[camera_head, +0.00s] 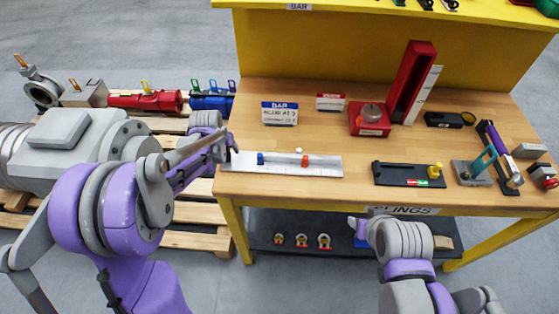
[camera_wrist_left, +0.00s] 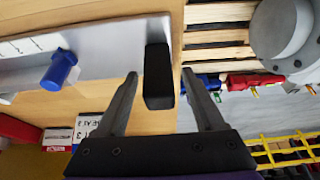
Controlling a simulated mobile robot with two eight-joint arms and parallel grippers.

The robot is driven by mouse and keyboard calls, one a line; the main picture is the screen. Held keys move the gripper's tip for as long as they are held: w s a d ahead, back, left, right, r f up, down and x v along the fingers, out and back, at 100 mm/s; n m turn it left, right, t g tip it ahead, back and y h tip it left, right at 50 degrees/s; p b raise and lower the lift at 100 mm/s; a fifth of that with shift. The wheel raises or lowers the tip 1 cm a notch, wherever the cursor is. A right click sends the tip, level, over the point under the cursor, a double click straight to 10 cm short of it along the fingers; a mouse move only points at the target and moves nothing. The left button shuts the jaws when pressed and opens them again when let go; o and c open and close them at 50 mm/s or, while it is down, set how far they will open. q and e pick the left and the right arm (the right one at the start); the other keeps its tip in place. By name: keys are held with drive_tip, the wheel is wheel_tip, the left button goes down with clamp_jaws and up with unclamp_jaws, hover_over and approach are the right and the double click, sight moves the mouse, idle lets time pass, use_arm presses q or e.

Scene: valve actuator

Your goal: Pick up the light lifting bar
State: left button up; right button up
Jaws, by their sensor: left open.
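A long pale metal bar (camera_head: 282,164), which looks like the light lifting bar, lies along the front left edge of the wooden bench. It carries a blue peg (camera_head: 260,158) and a red peg (camera_head: 305,160). My left gripper (camera_head: 222,148) is at the bar's left end. In the left wrist view the open fingers (camera_wrist_left: 159,74) stand on either side of a black block (camera_wrist_left: 158,88) at the bar's end, with gaps visible. The bar's plate (camera_wrist_left: 105,50) and blue peg (camera_wrist_left: 60,70) show there too. My right gripper (camera_head: 358,224) is low before the bench, its fingers unclear.
The bench (camera_head: 330,192) holds a black tray (camera_head: 405,174) with a yellow knob, a red box (camera_head: 369,118), a tall red holder (camera_head: 411,80) and a blue-edged BAR sign (camera_head: 280,113). Pallets (camera_head: 190,210) with red and blue valve parts stand left.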

use_arm(q)
drive_tip(key=shift+c, duration=0.3)
clamp_jaws()
idle(1.2)
